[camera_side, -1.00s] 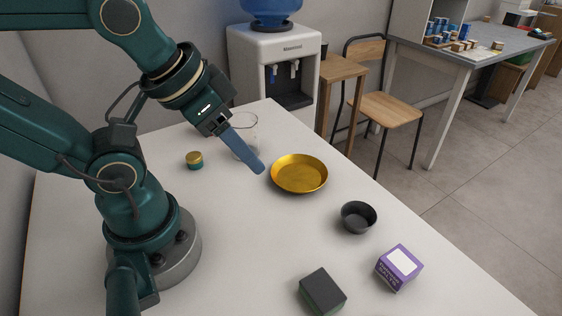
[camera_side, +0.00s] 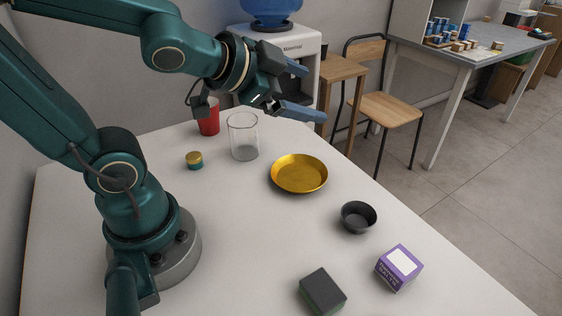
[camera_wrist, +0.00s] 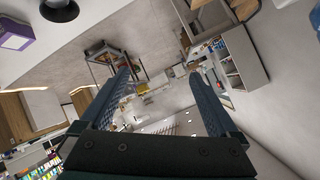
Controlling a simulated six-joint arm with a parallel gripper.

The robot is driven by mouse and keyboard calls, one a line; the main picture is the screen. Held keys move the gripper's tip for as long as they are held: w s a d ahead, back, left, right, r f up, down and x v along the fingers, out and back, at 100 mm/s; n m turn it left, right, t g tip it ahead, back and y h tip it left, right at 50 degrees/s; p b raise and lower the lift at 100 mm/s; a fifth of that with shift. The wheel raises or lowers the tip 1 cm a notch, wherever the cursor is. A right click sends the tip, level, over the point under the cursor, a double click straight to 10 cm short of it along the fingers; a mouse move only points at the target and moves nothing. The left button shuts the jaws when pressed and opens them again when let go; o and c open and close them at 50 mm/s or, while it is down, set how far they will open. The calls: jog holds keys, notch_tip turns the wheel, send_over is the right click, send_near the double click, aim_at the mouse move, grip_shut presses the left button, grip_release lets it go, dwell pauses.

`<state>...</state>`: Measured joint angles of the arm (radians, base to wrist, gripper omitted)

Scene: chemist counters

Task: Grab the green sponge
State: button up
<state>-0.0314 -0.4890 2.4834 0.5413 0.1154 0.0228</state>
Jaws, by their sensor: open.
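The green sponge (camera_side: 322,292) lies on the white table (camera_side: 235,240) at the bottom of the side view. Its top is dark, nearly black, and a green edge shows low on its side. My gripper (camera_side: 307,92) is high above the far part of the table, well away from the sponge. Its two blue fingers are spread and empty, pointing right. In the wrist view my gripper (camera_wrist: 165,85) is also open with nothing between the fingers, and the sponge is not seen there.
A purple box (camera_side: 399,267) stands right of the sponge. A black bowl (camera_side: 358,217) and a gold plate (camera_side: 299,174) lie farther back. A clear glass (camera_side: 243,137), a red cup (camera_side: 208,118) and a small gold-lidded jar (camera_side: 194,160) stand at the far side. The table's middle is clear.

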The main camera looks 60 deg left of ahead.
jog(key=w+d+f+m+h, duration=0.3)
jog(key=d+m, duration=0.1)
jog(key=m, duration=0.1)
jog(key=m+g+h, duration=0.6)
jog(key=g+h, duration=0.3)
jog(key=h, duration=0.1)
send_near(322, 289)
jog(key=d, duration=0.1)
jog(key=w+d+f, duration=0.1)
jog(key=d, duration=0.1)
jog(key=shift+w, duration=0.2)
jog(key=shift+s+f+n+g, duration=0.25)
jog(key=shift+f+n+g, duration=0.05)
jog(key=shift+f+n, duration=0.1)
jog(key=shift+x, duration=2.5)
jog(key=c, duration=1.4)
